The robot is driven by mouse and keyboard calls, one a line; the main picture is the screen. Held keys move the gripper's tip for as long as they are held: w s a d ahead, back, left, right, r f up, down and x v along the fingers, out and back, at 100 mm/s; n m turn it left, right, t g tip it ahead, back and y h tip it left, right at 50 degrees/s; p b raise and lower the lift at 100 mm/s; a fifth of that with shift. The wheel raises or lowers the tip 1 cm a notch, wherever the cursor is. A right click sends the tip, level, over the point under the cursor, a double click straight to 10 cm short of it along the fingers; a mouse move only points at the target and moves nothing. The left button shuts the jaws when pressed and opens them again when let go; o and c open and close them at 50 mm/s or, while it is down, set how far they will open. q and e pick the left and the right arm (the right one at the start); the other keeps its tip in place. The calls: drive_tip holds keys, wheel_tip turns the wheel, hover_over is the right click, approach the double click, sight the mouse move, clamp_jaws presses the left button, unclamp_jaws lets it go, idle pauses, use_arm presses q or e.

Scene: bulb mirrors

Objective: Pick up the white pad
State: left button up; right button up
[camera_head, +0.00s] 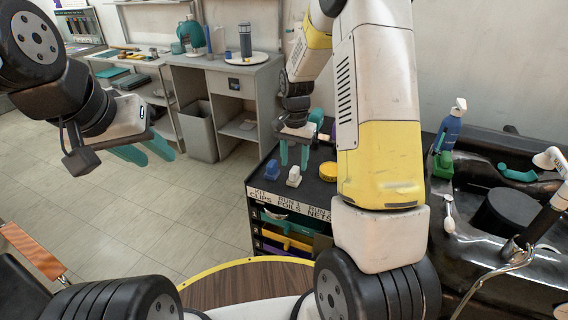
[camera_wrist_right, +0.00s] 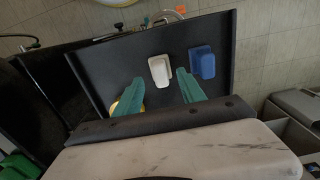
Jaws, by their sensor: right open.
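The white pad (camera_head: 294,176) sits on the black top of the drawer cart (camera_head: 312,190), beside a blue pad (camera_head: 272,169). In the right wrist view the white pad (camera_wrist_right: 160,70) lies just beyond and between the two teal fingertips. My right gripper (camera_head: 295,155) is open and empty above the cart top, close to the white pad; its fingers also show in the right wrist view (camera_wrist_right: 160,88). My left gripper (camera_head: 150,152) is over the floor at the left, its teal fingers apart and empty.
A yellow round item (camera_head: 328,171) lies right of the white pad, partly hidden by a finger in the wrist view. A black basin with a blue spray bottle (camera_head: 449,130) stands at right. A grey bench (camera_head: 222,72) is behind.

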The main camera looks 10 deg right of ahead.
sight(294, 169)
wheel_tip(294, 169, down, 5)
drive_tip(key=shift+w+d+r, duration=0.1)
drive_tip(key=shift+w, duration=0.05)
clamp_jaws()
